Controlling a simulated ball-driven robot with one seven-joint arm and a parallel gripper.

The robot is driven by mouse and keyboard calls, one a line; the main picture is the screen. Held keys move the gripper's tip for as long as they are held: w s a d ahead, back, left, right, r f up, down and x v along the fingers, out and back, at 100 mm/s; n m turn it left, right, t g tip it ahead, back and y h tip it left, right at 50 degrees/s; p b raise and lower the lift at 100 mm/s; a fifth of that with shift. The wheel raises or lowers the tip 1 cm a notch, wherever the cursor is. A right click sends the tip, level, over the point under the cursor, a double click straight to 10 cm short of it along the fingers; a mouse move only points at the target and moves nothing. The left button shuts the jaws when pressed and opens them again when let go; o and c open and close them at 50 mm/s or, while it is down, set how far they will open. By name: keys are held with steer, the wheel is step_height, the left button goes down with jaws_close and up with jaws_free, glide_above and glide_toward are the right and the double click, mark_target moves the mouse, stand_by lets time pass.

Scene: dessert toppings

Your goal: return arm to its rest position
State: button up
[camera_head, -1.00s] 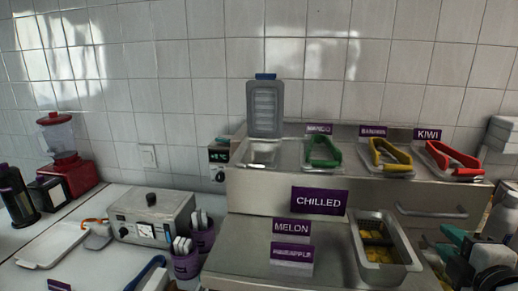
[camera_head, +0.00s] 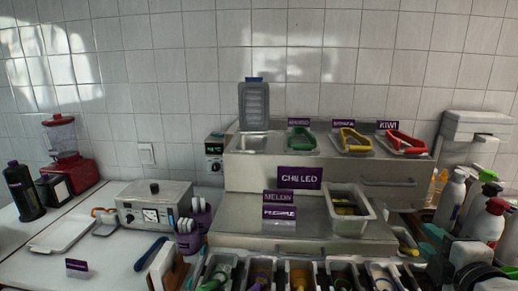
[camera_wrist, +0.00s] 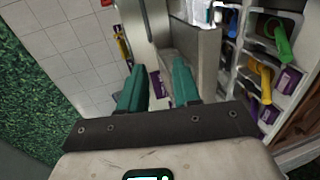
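In the wrist view, my gripper (camera_wrist: 158,78) shows two teal fingers standing apart, with nothing held between them. Beyond the fingers are a metal counter edge and a purple label. In the head view, my dark wrist and part of a teal finger (camera_head: 436,262) show at the lower right, in front of the bottles. The fingertips are not clear there. The arm is apart from the chilled stand (camera_head: 240,180).
A metal pan (camera_head: 351,212) sits on the stand's lower step. Several topping bins line the front edge. Bottles (camera_head: 487,222) crowd the right. A white tray (camera_head: 62,234), a control box (camera_head: 155,206) and a red blender (camera_head: 66,150) are at left.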

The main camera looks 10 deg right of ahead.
steer(key=s+a+f+m+g+y, duration=0.1)
steer(key=s+a+f+m+g, duration=0.15)
steer(key=f, duration=0.45)
steer(key=s+a+f+m+g+y, duration=0.1)
steer(key=s+a+f+m+g, duration=0.15)
steer(key=f, duration=0.55)
steer(key=s+a+f+m+g+y, duration=0.1)
steer(key=s+a+f+m+g, duration=0.2)
steer(key=f, duration=0.4)
steer(key=s+a+f+m+g, duration=0.2)
steer(key=s+f, duration=0.4)
steer(key=s, duration=0.3)
steer(key=s+a+f+m+g+y, duration=0.1)
steer(key=s+f+m+g, duration=0.3)
steer(key=s, duration=0.5)
step_height(320, 180, down, 2)
steer(key=shift+a+f+m, duration=0.1)
steer(key=shift+a+m, duration=0.3)
steer(key=shift+m, duration=0.3)
